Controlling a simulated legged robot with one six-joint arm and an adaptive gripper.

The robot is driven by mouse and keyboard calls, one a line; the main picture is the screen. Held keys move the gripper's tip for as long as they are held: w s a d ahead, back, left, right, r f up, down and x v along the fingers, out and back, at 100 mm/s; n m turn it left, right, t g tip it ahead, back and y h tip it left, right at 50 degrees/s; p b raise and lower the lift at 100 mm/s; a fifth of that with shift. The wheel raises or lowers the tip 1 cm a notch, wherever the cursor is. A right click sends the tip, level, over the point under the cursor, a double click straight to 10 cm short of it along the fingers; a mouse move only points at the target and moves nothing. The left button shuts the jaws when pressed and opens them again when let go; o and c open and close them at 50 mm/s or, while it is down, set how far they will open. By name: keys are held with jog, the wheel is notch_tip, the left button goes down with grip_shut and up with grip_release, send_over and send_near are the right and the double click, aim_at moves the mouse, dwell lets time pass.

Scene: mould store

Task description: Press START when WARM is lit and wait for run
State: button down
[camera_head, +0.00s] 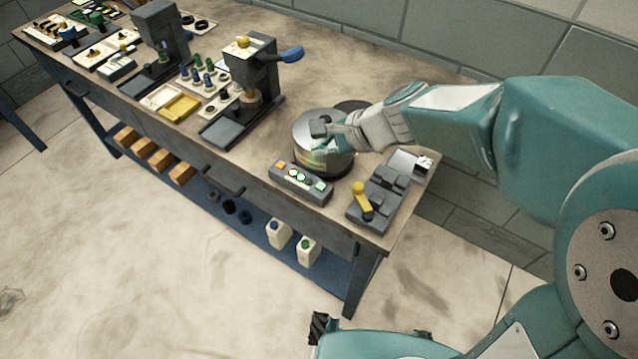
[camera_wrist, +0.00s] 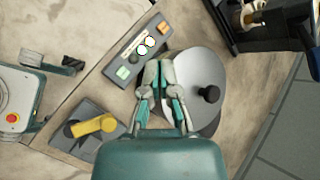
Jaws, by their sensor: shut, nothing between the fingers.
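A grey control box (camera_head: 302,192) sits at the front edge of the bench, left of the yellow-handled device; it also shows in the wrist view (camera_wrist: 132,45). It has an orange button (camera_wrist: 163,28) at one end and a green button (camera_wrist: 122,72) at the other. Between them are two bright white round lights (camera_wrist: 146,46). Their lettering is too small to read, so I cannot tell which is WARM or START. My gripper (camera_wrist: 160,66) is shut and empty. It is over the edge of the round silver-lidded machine (camera_wrist: 202,75), beside the box and apart from its buttons.
The silver lid has a black knob (camera_wrist: 208,94). A dark device with a yellow handle (camera_head: 360,196) stands right of the box. A dark press (camera_head: 252,75) stands farther left among small trays.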

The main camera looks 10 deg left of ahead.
aim_at(323, 185)
jog(key=shift+d+f, duration=0.15)
jog(key=shift+f, duration=1.95)
jog(key=shift+d+f, duration=0.1)
jog(key=shift+f, duration=2)
jog(key=shift+f, duration=0.1)
jog(key=shift+f, duration=0.2)
jog(key=shift+f, duration=0.5)
jog(key=shift+r, duration=0.95)
jog(key=shift+r, duration=0.1)
jog(key=shift+r, duration=2.35)
